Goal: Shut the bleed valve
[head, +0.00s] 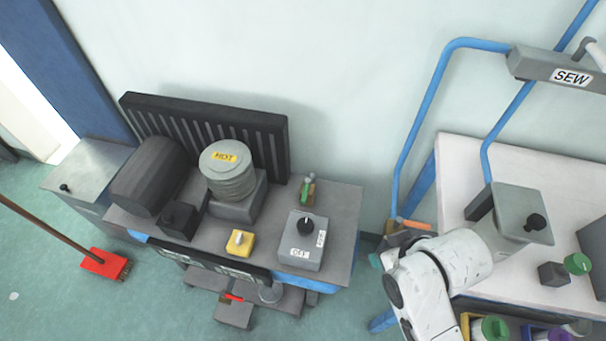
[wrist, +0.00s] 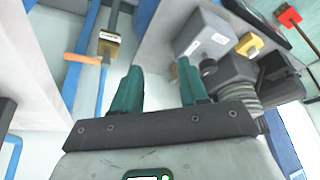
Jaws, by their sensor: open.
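A valve with an orange lever (head: 413,225) sits at the lower end of the blue pipe, beside my gripper in the head view. In the wrist view its orange lever (wrist: 82,58) sticks out to the left, across the pipe, from a brass body (wrist: 109,46) with a small label I cannot read. A second valve with a green lever (head: 306,190) stands on the grey bench. I cannot tell which is the bleed valve. My gripper (wrist: 159,67) is open and empty, its teal fingers right of the orange lever and apart from it. In the head view my wrist partly hides the gripper (head: 382,258).
The grey bench (head: 340,215) holds a grey knob box (head: 302,240), a yellow switch box (head: 240,242) and a ribbed cylinder marked HOT (head: 228,175). A white table (head: 455,165) stands right. A red broom (head: 104,263) is at left. Blue pipes (head: 420,120) rise near my arm.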

